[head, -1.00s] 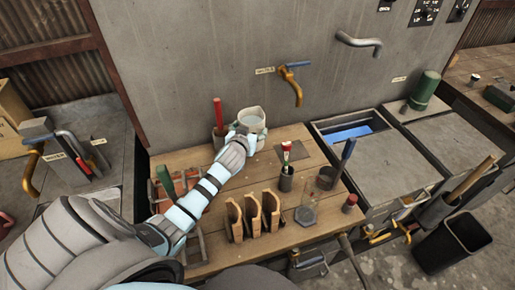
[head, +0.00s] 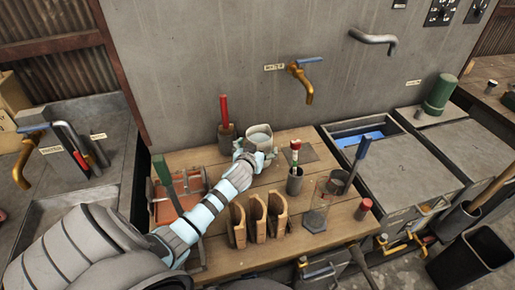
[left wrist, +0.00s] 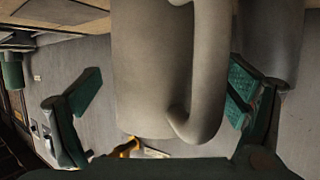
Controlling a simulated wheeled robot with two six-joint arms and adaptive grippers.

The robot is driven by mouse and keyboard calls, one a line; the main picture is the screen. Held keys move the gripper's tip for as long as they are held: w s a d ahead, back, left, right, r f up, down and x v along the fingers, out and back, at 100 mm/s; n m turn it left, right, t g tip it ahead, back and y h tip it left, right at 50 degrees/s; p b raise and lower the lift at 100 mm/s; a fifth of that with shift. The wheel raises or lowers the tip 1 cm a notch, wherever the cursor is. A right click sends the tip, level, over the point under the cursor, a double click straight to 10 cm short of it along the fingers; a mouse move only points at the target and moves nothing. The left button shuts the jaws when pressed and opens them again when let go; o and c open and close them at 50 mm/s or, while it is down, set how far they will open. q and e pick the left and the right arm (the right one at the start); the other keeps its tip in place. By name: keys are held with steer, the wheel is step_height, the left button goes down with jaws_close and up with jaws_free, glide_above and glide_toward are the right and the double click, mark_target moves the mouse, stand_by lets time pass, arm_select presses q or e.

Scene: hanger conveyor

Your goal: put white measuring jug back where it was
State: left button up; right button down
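The white measuring jug (head: 260,137) stands at the back of the wooden workbench (head: 215,262), below the wall tap, upright as far as I can see. Its lower part is partly hidden by my left gripper (head: 247,158). In the left wrist view the jug (left wrist: 155,70) fills the middle, with its handle towards the right. The green fingers of my left gripper (left wrist: 165,95) are spread on either side of it. A gap shows between the left finger and the jug; the right finger is close beside the handle. My right gripper is in neither view.
A dark holder with a red-handled tool (head: 224,108) stands just left of the jug. A cup with a brush (head: 295,180) is to the right. A brass tap (head: 305,85) juts from the wall.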

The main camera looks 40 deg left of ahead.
arm_select(q)
steer(key=shift+r, duration=0.15)
steer(key=p+v, duration=0.1)
steer(key=v, duration=0.6)
steer(key=shift+s, duration=0.3)
steer(key=shift+w+d, duration=0.1)
